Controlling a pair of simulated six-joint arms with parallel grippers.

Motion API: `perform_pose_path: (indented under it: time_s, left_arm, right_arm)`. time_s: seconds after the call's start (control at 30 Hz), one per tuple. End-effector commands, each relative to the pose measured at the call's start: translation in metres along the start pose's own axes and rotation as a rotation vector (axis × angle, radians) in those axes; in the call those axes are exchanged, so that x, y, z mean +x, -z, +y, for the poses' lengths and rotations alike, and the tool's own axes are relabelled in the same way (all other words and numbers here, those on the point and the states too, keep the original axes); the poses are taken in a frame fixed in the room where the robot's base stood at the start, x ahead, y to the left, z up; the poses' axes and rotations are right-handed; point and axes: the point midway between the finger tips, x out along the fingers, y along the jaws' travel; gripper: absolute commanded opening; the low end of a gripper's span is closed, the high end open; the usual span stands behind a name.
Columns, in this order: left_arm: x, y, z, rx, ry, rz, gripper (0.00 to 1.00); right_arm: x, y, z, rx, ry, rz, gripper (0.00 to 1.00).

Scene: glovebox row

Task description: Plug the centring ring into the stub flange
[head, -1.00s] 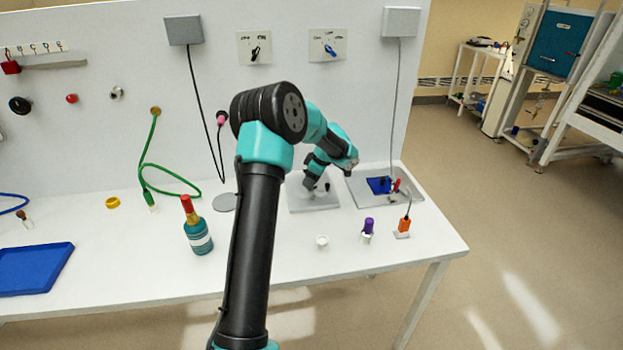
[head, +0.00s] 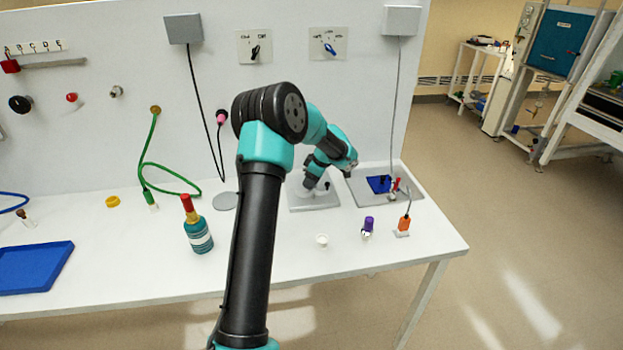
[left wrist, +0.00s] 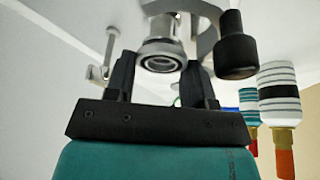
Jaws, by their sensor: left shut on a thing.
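My left gripper (head: 311,184) is low over a grey base plate (head: 299,206) towards the back of the bench. In the left wrist view its two black fingers (left wrist: 160,64) stand on either side of a round metallic ring-shaped part (left wrist: 160,46) with a dark bore; I take it for the centring ring, and the gripper is shut on it. A wider pale metal fitting shows right behind the ring, probably the stub flange; I cannot tell whether the two touch or how deep the ring sits. My right gripper is not in view.
A black knob (left wrist: 236,46) stands close right of the fingers. A small white cup-like piece (head: 322,240), a purple-capped vial (head: 367,228) and an orange block (head: 403,226) stand in front. A grey tray (head: 356,191) lies right.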

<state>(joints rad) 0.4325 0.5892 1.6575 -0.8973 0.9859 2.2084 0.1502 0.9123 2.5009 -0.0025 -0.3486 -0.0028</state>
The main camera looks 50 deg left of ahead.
Motion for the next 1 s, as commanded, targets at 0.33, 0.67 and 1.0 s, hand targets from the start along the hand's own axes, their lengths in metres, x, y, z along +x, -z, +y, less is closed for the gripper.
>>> perform_pose_path:
  time_s: [0.33,0.67,1.0]
  left_arm:
    - [0.003,-0.002,-0.001,0.002,0.004,-0.001,0.75]
    - [0.003,-0.004,-0.003,0.003,0.009,-0.003,0.79]
    - [-0.028,-0.005,-0.001,0.003,0.002,-0.004,0.79]
  right_arm:
    - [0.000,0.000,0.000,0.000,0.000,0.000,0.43]
    - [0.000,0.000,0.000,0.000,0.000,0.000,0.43]
    - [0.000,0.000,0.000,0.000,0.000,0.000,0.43]
